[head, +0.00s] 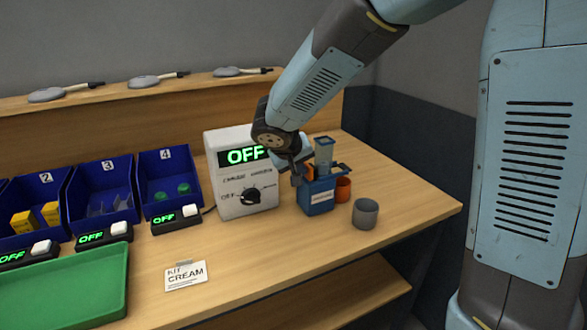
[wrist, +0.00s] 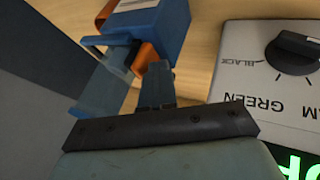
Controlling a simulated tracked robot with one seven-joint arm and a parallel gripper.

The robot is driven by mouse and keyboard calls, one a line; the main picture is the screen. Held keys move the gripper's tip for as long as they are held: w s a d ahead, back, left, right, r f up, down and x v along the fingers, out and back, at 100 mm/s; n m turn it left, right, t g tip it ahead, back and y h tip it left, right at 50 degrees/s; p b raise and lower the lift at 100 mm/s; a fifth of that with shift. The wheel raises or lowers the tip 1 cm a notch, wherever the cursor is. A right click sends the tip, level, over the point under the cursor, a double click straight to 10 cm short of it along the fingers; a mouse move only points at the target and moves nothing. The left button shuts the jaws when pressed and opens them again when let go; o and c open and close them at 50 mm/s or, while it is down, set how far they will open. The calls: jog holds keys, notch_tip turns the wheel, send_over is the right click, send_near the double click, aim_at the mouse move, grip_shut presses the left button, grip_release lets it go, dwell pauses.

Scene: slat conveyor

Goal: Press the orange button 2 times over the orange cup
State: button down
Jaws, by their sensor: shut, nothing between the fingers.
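The blue dispenser (head: 321,197) stands on the bench with a clear blue-grey column on top. An orange part, apparently the button (head: 309,173), shows at its upper side beside my fingertips; it also shows in the wrist view (wrist: 147,58). The orange cup (head: 343,189) stands upright at the dispenser's right side, partly hidden by it. My gripper (head: 297,179) is shut and empty, pointing down at the dispenser's left side. In the wrist view my fingertips (wrist: 158,72) are right at the orange part; I cannot tell whether they touch it.
A grey cup (head: 365,214) stands in front of the dispenser. A white machine (head: 241,199) with a dial and a green OFF display stands close left. Blue bins (head: 105,190), small OFF boxes, a green tray (head: 122,285) and a KIT CREAM card (head: 186,275) lie farther left.

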jog(key=shift+d, duration=0.15)
dwell(0.7)
jog(key=s+a+r, duration=0.6)
jog(key=s+r, duration=0.1)
jog(key=r, duration=0.1)
jog(key=shift+a, duration=0.25)
dwell(1.8)
